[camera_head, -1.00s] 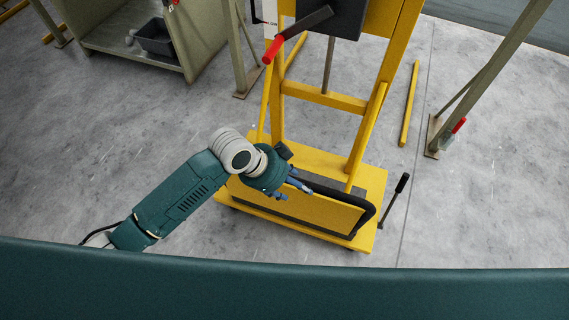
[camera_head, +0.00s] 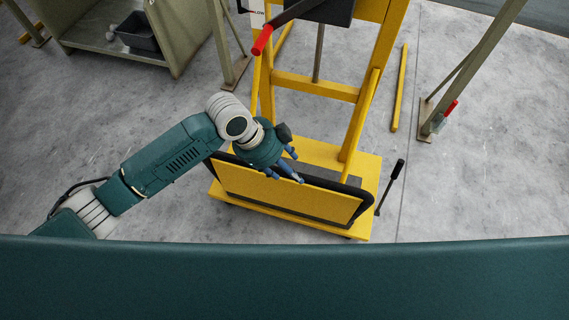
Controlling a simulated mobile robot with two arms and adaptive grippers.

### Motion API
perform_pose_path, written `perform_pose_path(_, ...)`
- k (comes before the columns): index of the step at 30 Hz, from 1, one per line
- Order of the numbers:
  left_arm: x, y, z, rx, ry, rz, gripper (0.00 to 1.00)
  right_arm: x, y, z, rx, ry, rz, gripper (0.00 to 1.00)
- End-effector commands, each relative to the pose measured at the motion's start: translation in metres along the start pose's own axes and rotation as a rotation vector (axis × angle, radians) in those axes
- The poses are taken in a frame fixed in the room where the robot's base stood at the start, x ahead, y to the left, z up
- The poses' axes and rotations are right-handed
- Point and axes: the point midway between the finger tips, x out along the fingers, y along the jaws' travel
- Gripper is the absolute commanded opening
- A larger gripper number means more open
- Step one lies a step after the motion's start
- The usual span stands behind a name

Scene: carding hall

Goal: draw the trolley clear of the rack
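The yellow trolley (camera_head: 332,224) stands upright on the floor with its tall frame (camera_head: 358,125) rising behind its base. A black push bar (camera_head: 340,184) runs along the top of its yellow front panel (camera_head: 270,190). My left gripper (camera_head: 284,173) is over the middle of this bar, with blue fingers beside and over it. Whether they close on the bar is unclear. A black-gripped lever (camera_head: 391,187) stands at the trolley's right, and a red-tipped lever (camera_head: 262,40) is higher up. Olive rack posts (camera_head: 470,75) (camera_head: 224,45) stand on both sides of the frame. My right gripper is not in view.
A yellow strip (camera_head: 399,88) lies on the floor right of the trolley. A red-handled item (camera_head: 446,114) is at the right post's foot. An olive cabinet (camera_head: 120,55) with a dark bin (camera_head: 139,33) stands at upper left.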

Motion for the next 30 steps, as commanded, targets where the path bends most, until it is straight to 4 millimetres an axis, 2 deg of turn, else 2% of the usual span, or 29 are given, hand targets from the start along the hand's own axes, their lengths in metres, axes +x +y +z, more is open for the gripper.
perform_pose_path(9, 0.059, 0.001, -0.001, -0.002, 0.001, 0.003, 0.55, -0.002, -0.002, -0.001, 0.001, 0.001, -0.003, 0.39)
perform_pose_path(15, 0.082, 0.001, -0.001, -0.001, 0.001, 0.002, 0.55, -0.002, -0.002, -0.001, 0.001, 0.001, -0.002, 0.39)
perform_pose_path(21, 0.09, 0.001, 0.0, 0.0, 0.0, 0.001, 0.55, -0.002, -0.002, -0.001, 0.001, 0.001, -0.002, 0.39)
perform_pose_path(28, 0.09, 0.001, 0.0, 0.0, 0.0, 0.001, 0.55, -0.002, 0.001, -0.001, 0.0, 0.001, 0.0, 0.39)
perform_pose_path(30, 0.09, 0.001, 0.0, 0.0, 0.0, 0.001, 0.41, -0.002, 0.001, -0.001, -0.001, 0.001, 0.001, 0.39)
